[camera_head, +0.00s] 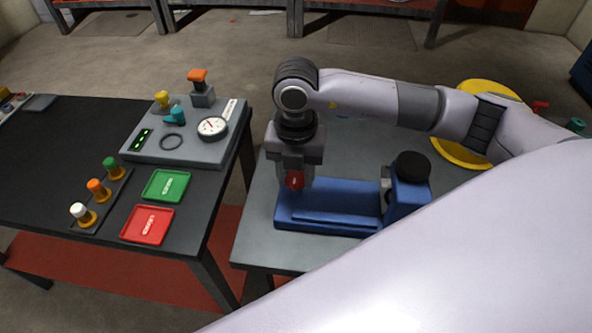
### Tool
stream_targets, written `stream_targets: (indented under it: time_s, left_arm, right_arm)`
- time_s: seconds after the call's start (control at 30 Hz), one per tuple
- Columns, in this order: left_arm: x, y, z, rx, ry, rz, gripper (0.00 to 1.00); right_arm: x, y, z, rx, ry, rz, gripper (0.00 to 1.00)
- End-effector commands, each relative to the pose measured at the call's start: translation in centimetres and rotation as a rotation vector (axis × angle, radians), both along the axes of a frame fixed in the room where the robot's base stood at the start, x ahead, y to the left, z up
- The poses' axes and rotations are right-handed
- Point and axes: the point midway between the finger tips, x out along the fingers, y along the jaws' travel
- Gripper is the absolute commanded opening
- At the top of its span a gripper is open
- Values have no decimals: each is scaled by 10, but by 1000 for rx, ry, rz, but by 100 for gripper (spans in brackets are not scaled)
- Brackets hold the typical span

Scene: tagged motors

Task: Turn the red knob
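The red knob (294,181) shows in the head view at the left end of a blue fixture (330,218) on the grey table. My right gripper (294,174) points down right over the knob, with a grey finger on each side of it. The knob's upper part is hidden by the gripper. I cannot tell whether the fingers touch it or stand slightly apart. My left gripper is not in view.
A black cylinder (412,166) tops the fixture's right end. A yellow round tray (447,150) lies behind my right arm. On the dark table at left are a gauge panel (190,148), a green tray (166,186), a red tray (147,224) and several colored pegs.

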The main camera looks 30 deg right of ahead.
Motion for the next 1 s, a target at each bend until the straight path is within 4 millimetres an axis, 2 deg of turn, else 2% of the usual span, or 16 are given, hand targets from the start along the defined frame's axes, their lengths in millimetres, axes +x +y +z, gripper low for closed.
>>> stream_targets:
  time_s: [0.13, 0.23, 0.8, 1.0]
  left_arm:
    - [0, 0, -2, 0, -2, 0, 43]
    - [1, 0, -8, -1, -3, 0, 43]
    - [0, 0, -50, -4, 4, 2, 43]
    - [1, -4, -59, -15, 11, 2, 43]
  right_arm:
    - [0, 0, -1, 0, 0, 20, 20]
    - [1, 0, -2, 0, -2, 108, 21]
    - [1, 0, -3, -1, -3, 798, 21]
    - [1, 0, -3, -1, -4, 1037, 21]
